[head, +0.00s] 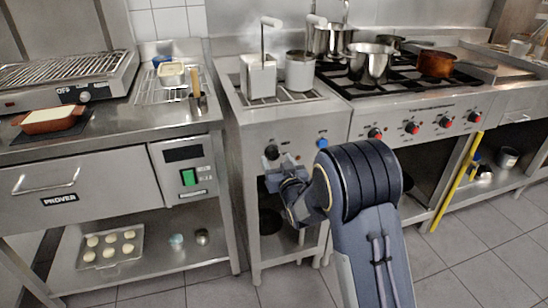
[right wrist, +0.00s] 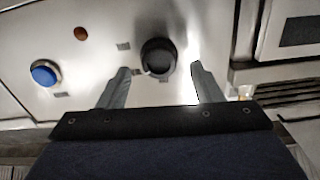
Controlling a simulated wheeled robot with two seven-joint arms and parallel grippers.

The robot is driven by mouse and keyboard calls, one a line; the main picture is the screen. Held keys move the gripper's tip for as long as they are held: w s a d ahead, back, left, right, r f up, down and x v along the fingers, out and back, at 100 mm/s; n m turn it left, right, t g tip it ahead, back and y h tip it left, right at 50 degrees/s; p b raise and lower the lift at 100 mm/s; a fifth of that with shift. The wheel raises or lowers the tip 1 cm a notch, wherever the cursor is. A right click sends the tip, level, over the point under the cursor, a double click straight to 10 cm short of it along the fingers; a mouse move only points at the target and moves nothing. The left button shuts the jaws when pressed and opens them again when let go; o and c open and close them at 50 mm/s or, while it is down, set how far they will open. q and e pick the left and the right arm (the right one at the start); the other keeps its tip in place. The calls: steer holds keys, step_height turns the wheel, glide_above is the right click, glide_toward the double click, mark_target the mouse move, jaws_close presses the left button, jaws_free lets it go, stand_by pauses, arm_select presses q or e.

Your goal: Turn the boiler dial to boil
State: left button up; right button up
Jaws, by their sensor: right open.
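My right gripper (head: 284,172) is just in front of and below the dial in the head view. In the right wrist view the gripper (right wrist: 160,71) is open, with one finger to each side of the dial and a visible gap on both sides. My left gripper is not in view.
A blue button (head: 322,142) is right of the dial on the same panel. The stove with red knobs (head: 411,128) is to the right. The prover (head: 100,178) stands left.

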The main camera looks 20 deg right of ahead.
mark_target(273, 154)
steer(key=shift+w, duration=1.1)
steer(key=c, duration=1)
steer(key=shift+d+f+m+b, duration=0.15)
steer(key=shift+m+b, duration=0.35)
steer(key=shift+b, duration=0.35)
steer(key=m+b, duration=0.7)
steer(key=b, duration=0.2)
steer(key=shift+f+m+b, duration=0.1)
steer(key=shift+m+b, duration=0.2)
steer(key=shift+b, duration=0.1)
steer(key=shift+r+m+b, duration=0.2)
steer(key=shift+m+b, duration=1.5)
steer(key=shift+b, duration=0.05)
